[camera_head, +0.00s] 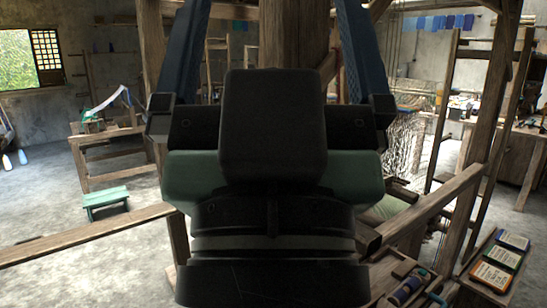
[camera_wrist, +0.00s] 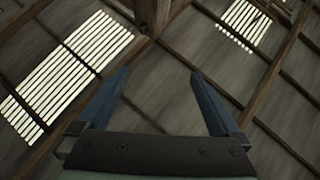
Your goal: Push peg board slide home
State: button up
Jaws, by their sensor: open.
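My gripper (camera_head: 272,15) fills the middle of the head view, seen from behind, with its two blue fingers spread and pointing up. In the wrist view my gripper (camera_wrist: 160,74) shows the same two fingers wide apart, with nothing between them. The wrist view looks up at the roof. I cannot pick out the peg board slide in either view. My gripper and wrist hide the centre of the head view.
Wooden loom posts (camera_head: 487,110) and a slanting rail (camera_head: 430,215) stand at right. A long beam (camera_head: 85,235) crosses the lower left. A tool tray (camera_head: 398,268) and a rack of cards (camera_head: 500,262) lie at lower right. A green stool (camera_head: 106,198) stands on open floor at left.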

notch_tip(320, 180, up, 11)
jog(key=p, duration=0.8)
jog(key=shift+f, duration=0.15)
